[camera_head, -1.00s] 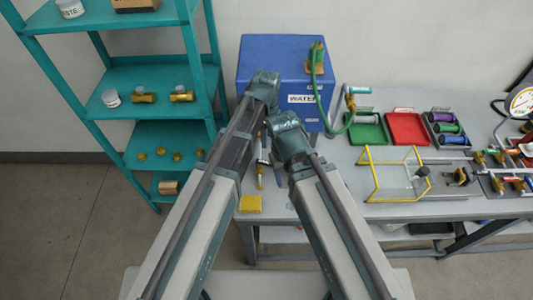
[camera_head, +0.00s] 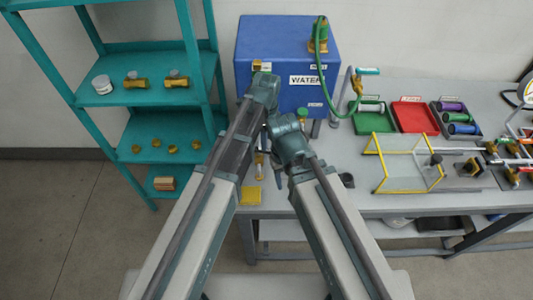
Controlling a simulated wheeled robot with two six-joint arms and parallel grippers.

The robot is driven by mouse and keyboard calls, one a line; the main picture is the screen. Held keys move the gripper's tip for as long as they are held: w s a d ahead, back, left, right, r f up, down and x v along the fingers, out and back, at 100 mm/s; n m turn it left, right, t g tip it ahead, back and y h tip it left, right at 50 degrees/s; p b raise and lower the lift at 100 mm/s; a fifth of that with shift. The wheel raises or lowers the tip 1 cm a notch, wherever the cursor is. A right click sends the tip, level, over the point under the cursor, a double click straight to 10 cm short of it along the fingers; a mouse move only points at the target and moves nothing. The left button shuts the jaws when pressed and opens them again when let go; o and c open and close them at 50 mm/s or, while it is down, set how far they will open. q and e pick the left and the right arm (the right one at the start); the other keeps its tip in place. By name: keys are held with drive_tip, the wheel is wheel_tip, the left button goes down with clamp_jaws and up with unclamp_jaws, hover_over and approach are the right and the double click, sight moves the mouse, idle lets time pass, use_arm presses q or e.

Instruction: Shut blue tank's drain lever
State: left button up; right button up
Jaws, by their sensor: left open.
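The blue tank (camera_head: 285,50), labelled WATER, stands on the bench against the wall. A brass and clear fitting (camera_head: 259,170) shows below its front, between my arms. A green knob (camera_head: 302,113) shows at the tank's lower front. My arms cover much of the tank's lower front, and I cannot make out the drain lever or its position. My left gripper (camera_head: 264,87) is in front of the tank's left part, open; its fingers are hard to see. My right gripper (camera_head: 290,137) is lower and to the right, and its jaws do not show clearly. I see no contact with the tank.
A green hose (camera_head: 346,110) runs from a brass fitting on the tank's top. Green (camera_head: 373,119) and red (camera_head: 413,117) trays and a yellow-framed guard (camera_head: 405,165) stand to the right. A yellow block (camera_head: 251,195) lies at the bench's front edge. Teal shelves (camera_head: 150,80) stand left.

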use_arm(q)
wheel_tip(320, 180, down, 5)
drive_tip(key=b, duration=0.4)
drive_tip(key=shift+r, duration=0.1)
clamp_jaws()
